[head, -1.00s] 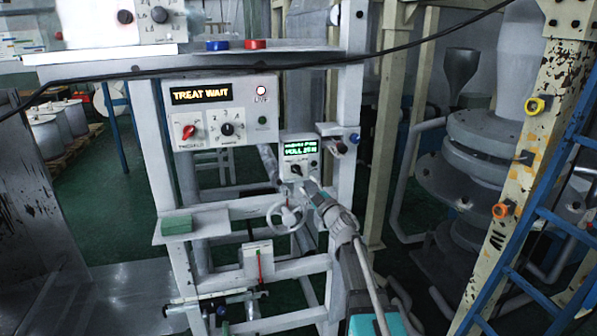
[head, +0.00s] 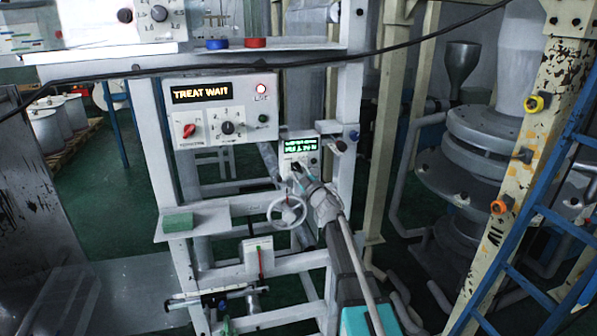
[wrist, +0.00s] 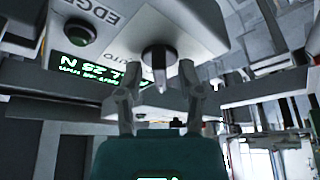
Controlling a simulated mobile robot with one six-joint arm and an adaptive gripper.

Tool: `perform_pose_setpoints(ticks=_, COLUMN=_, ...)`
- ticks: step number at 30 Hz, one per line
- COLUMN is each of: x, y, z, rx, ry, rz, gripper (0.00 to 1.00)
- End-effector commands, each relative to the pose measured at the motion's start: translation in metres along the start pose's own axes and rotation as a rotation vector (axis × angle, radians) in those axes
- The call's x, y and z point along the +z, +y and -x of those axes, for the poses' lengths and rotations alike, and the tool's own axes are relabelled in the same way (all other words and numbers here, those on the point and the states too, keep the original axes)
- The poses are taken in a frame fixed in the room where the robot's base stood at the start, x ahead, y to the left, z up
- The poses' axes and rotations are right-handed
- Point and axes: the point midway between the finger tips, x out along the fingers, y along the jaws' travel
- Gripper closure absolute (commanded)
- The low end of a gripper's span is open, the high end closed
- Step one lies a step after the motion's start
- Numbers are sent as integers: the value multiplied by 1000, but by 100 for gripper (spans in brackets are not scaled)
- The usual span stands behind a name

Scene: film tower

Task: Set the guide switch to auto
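A small grey control box with a green-lit display (head: 300,146) is on the machine frame in the head view. Its knob shows dark at the box's lower front (head: 296,166). My gripper (wrist: 161,82) is open, one finger on each side of the knob, with gaps visible. In the head view my gripper (head: 303,178) is at the box's lower front, partly covering it.
A larger panel reading TREAT WAIT (head: 222,112) with a red knob, a black knob and a red lamp is at upper left. A handwheel (head: 287,212) is just below my gripper.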

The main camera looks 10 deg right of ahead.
Motion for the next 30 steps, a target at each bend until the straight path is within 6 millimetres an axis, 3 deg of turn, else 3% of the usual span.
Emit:
perform_pose_setpoints(ticks=1, x=0, y=0, z=0, rx=0, ry=0, rz=0, gripper=67)
perform_pose_setpoints(ticks=6, x=0, y=0, z=0, rx=0, ry=0, rz=0, gripper=98)
perform_pose_setpoints(ticks=7, x=0, y=0, z=0, rx=0, ry=0, rz=0, gripper=100)
perform_pose_setpoints(ticks=20, x=0, y=0, z=0, rx=7, ry=0, rz=-18, gripper=100)
perform_pose_setpoints(ticks=30, x=0, y=-2, z=-1, rx=61, ry=1, rz=-153, gripper=100)
